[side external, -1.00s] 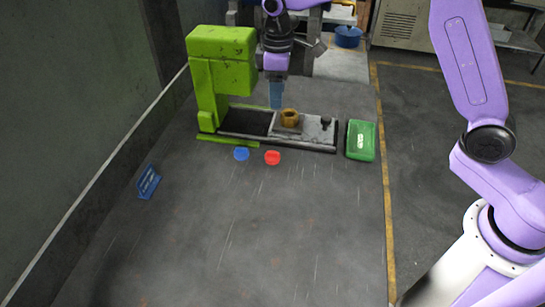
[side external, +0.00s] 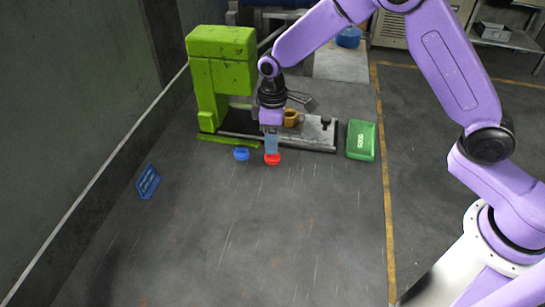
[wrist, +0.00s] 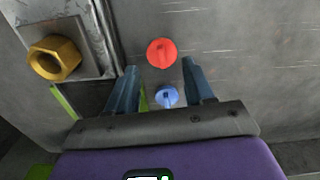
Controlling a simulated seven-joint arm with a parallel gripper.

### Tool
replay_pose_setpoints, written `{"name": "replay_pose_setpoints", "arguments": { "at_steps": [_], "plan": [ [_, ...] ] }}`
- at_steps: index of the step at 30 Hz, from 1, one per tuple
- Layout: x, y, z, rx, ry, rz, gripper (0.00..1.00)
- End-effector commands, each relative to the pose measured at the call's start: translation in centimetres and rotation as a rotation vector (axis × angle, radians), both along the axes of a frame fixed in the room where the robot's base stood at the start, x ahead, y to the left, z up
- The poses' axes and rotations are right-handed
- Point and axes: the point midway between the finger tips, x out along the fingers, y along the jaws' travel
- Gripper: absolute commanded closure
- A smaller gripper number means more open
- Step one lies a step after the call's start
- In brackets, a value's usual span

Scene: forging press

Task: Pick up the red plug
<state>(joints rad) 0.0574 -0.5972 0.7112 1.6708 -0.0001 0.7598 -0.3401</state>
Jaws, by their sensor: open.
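The red plug (side external: 272,159) sits on the grey floor in front of the press bed. In the wrist view the red plug (wrist: 161,53) is a round disc with a raised grip across its top, just beyond the fingertips. My gripper (side external: 271,149) points down just above the red plug and overlaps its back part in the side view. In the wrist view my gripper (wrist: 160,70) is open, with its two blue-grey fingers apart and nothing held. Whether the fingers touch the plug cannot be told.
A blue plug (side external: 241,154) sits just left of the red one. Behind are the green press (side external: 222,75), its bed with a brass nut (side external: 291,117), and a green box (side external: 361,140) to the right. A blue rack (side external: 148,182) stands left. The front floor is clear.

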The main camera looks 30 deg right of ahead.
Motion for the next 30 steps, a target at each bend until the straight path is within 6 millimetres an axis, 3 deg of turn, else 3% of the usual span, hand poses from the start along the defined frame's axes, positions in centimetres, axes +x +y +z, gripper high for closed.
{"name": "replay_pose_setpoints", "arguments": {
  "at_steps": [5,14,23,25,30],
  "plan": [
    [-0.2,-0.1,-1.2,-0.002,0.003,0.0,0.48],
    [-0.6,-0.3,-5.0,-0.001,0.002,0.001,0.48],
    [-0.5,-0.3,-5.5,0.001,-0.001,0.001,0.48],
    [-0.5,-0.3,-5.5,0.001,-0.001,0.0,0.64],
    [-0.5,-0.3,-5.5,0.001,-0.001,0.001,0.65]
  ]
}}
